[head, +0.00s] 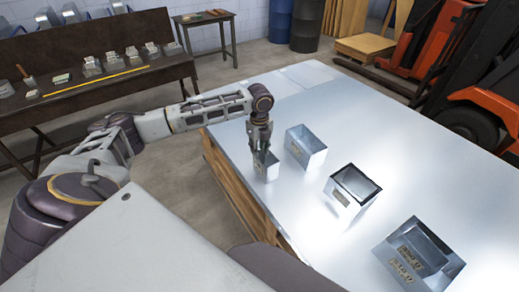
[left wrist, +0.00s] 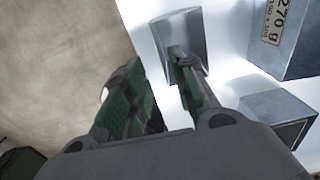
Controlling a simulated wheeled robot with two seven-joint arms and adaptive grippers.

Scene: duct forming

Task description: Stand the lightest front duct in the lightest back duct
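My left gripper (head: 262,150) points down at a small open-topped metal duct (head: 268,170) near the table's left edge. In the left wrist view, its fingers (left wrist: 158,75) are apart. The right finger overlaps the mouth of that duct (left wrist: 190,22) and the left finger is outside it; I cannot tell whether either touches. A taller duct (head: 308,146) stands behind, to the right. A third open duct (head: 352,190) with a label stands at mid-table. A wider duct (head: 418,258) with two labels is at the front right. A label reading 270 g shows on one duct (left wrist: 290,40). My right gripper is out of view.
The ducts are on a shiny metal-topped table (head: 430,165) with clear room between them. A dark bench (head: 100,85) with small items stands at the back left.

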